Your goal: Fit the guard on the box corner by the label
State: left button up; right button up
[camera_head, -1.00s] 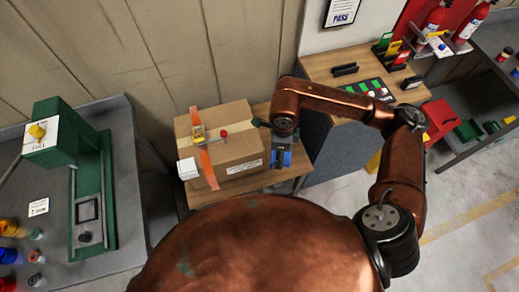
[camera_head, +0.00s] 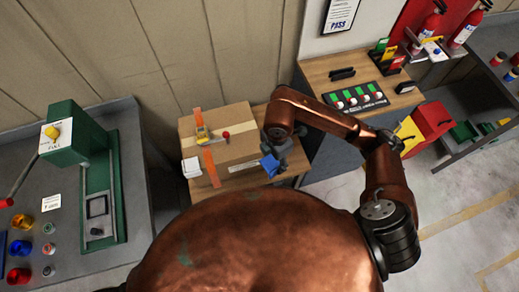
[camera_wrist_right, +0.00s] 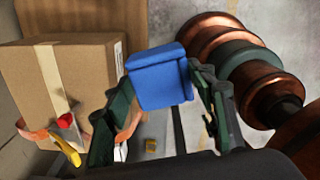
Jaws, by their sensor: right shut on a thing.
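The cardboard box (camera_head: 235,118) stands on a small wooden table, with a pale label (camera_head: 243,166) low on its front face near the right corner. In the right wrist view the box (camera_wrist_right: 85,75) is at the left, with the label (camera_wrist_right: 118,60) by its near right edge. My right gripper (camera_head: 272,154) is at the box's right front side, shut on a blue corner guard (camera_head: 269,165). In the right wrist view the guard (camera_wrist_right: 160,82) sits between the fingers, apart from the box. My left gripper is not in view.
A green press (camera_head: 90,150) stands at left; a switch panel (camera_head: 355,96) is on the bench at right.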

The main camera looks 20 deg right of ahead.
jog(key=m, duration=0.2)
jog(key=shift+s+a+r+m, duration=0.1)
jog(key=shift+s+r+m, duration=0.1)
jog(key=shift+m, duration=0.1)
jog(key=shift+w+m, duration=0.1)
jog(key=shift+m, duration=0.2)
jog(key=shift+w+f, duration=0.2)
jog(key=shift+w, duration=0.1)
jog(key=w+f, duration=0.2)
jog(key=w, duration=0.2)
jog(key=w+f, duration=0.3)
jog(key=w, duration=0.1)
jog(key=w+f, duration=0.3)
jog(key=w, duration=0.1)
jog(key=shift+a+f+p, duration=0.2)
jog(key=shift+a+p, duration=0.15)
jog(key=shift+a, duration=0.05)
jog(key=shift+w+f, duration=0.55)
jog(key=shift+f, duration=1.6)
